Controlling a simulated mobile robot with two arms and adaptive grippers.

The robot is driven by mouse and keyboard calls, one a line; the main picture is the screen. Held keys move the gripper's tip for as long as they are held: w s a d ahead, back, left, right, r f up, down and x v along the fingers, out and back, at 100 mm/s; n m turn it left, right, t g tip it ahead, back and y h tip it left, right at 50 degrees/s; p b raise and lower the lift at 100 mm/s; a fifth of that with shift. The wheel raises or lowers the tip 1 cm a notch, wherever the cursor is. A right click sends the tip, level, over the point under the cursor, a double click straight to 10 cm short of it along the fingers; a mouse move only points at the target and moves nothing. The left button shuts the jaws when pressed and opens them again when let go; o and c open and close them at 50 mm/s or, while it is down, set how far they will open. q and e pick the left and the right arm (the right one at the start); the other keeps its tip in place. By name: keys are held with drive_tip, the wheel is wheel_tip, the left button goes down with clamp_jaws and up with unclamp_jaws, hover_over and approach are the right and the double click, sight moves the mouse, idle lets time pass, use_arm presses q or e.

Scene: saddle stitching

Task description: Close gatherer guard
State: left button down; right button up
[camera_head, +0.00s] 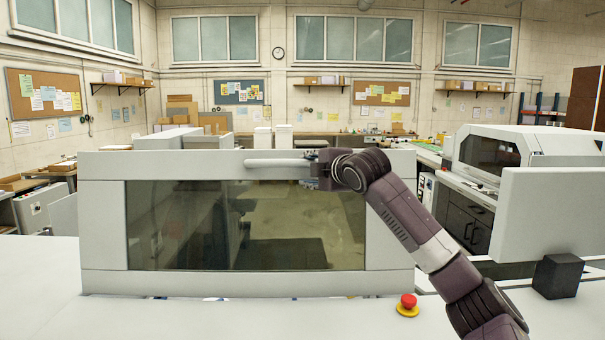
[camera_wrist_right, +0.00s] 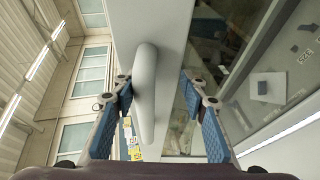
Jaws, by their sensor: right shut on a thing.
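The gatherer guard (camera_head: 102,222) is a light grey frame around a large see-through window (camera_head: 270,228). It stands upright in front of me in the head view, with its lower edge just above the white machine top. A pale rounded bar handle (camera_head: 270,163) runs along its top part. My right gripper (camera_head: 318,168) is shut on the right end of this handle. In the right wrist view the handle (camera_wrist_right: 145,105) lies between the two blue-padded fingers of the right gripper (camera_wrist_right: 155,85). My left gripper is not in view.
A red emergency button (camera_head: 408,302) on a yellow base sits at the right of the white machine top (camera_head: 40,285). A grey panel (camera_head: 550,215) with a black block (camera_head: 556,276) stands at the right. A white machine (camera_head: 540,148) is behind it.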

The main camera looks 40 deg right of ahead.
drive_tip(key=shift+s+a+f+b, duration=0.1)
drive_tip(key=shift+s+b, duration=0.1)
drive_tip(key=shift+s, duration=0.25)
drive_tip(key=shift+s+a+f+b, duration=0.1)
drive_tip(key=shift+s+b, duration=0.1)
drive_tip(key=shift+s, duration=0.25)
drive_tip(key=shift+f+b+v, duration=0.2)
drive_tip(key=shift+b+v, duration=0.3)
drive_tip(key=shift+v, duration=0.5)
